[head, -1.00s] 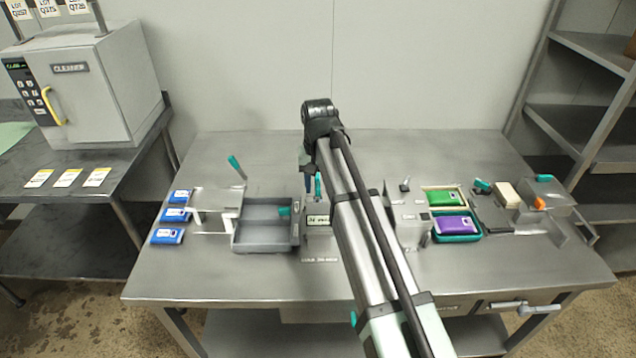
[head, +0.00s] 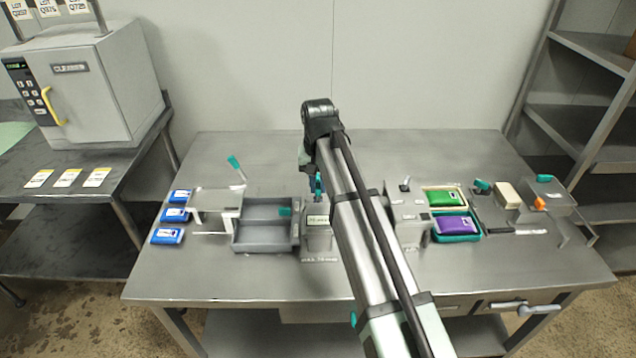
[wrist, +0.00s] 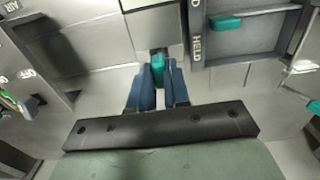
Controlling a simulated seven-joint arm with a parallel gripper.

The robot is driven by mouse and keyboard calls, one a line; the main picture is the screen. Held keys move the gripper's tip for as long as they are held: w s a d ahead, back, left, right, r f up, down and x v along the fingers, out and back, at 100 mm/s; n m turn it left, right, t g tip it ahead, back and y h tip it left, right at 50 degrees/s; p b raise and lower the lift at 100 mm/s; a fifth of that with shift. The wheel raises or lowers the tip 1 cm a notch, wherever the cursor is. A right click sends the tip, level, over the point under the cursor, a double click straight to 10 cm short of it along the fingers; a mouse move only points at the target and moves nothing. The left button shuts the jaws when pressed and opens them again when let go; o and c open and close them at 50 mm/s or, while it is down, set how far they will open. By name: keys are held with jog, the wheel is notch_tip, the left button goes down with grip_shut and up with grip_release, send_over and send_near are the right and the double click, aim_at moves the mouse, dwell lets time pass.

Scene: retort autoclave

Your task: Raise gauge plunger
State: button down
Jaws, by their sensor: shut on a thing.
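The gauge (head: 317,220) is a small grey box with a display, standing mid-table just right of the grey tray. Its teal plunger (head: 319,183) shows above it in the head view, partly covered by my fingers. In the wrist view the teal plunger top (wrist: 158,66) sits between the tips of my two blue fingers. My gripper (wrist: 158,82) is shut on it; in the head view the gripper (head: 314,188) is partly hidden by my arm. The lower part of the plunger is hard to make out.
The grey two-compartment tray (head: 265,247) is close on the left, with a teal tab. Green (head: 446,198) and purple (head: 452,225) pouches sit to the right.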

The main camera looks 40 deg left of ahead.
jog(key=shift+r, duration=0.9)
jog(key=c, duration=1.1)
grip_release()
notch_tip(320, 180, up, 14)
jog(key=shift+f, duration=0.1)
